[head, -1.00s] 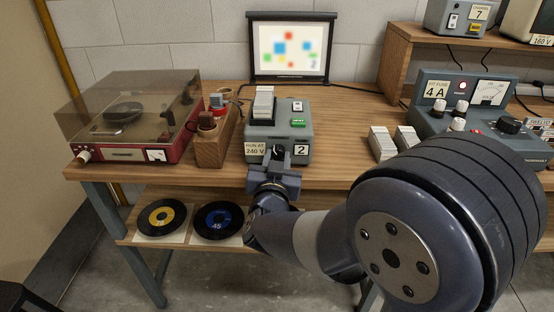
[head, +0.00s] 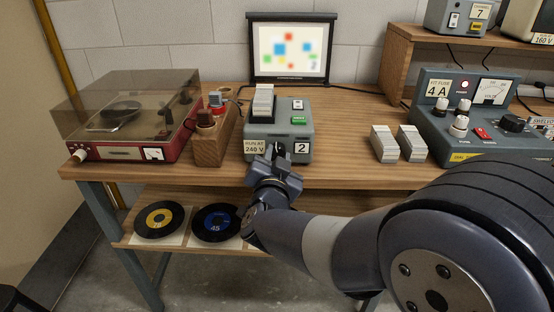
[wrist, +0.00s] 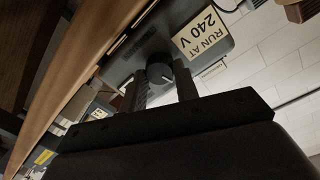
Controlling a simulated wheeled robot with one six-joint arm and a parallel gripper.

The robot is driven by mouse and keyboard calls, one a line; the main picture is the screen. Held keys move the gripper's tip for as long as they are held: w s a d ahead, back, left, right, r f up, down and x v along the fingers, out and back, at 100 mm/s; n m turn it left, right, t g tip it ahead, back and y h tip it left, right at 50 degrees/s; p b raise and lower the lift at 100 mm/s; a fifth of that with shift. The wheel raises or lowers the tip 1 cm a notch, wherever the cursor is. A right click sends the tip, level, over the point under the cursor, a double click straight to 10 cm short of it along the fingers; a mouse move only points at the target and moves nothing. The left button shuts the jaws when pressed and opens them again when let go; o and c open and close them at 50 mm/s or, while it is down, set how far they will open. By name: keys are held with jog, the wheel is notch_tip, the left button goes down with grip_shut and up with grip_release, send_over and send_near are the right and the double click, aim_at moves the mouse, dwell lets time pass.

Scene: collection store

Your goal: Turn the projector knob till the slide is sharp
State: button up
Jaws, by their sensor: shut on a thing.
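The grey projector (head: 307,133) stands on the wooden bench with labels "RUN AT 240 V" and "2" on its front. My gripper (head: 277,154) is at the front of the projector, shut on the knob (wrist: 158,70) low on that face. In the wrist view one finger of my gripper (wrist: 163,86) is on each side of the dark round knob, which has a pale pointer mark. In the head view the fingers mostly hide the knob. The slide picture on the screen (head: 290,49) shows blurred coloured patches with soft edges.
A red record player (head: 125,115) and a wooden block (head: 212,145) with plugs stand left of the projector. White slide stacks (head: 384,144) and a grey power unit (head: 480,125) stand right. Records (head: 217,222) lie on the lower shelf.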

jog(key=o, duration=1)
jog(key=shift+c, duration=0.2)
jog(key=s+p, duration=0.1)
jog(key=s, duration=0.9)
jog(key=shift+s+a, duration=0.35)
jog(key=shift+a, duration=0.1)
jog(key=shift+w+r, duration=0.1)
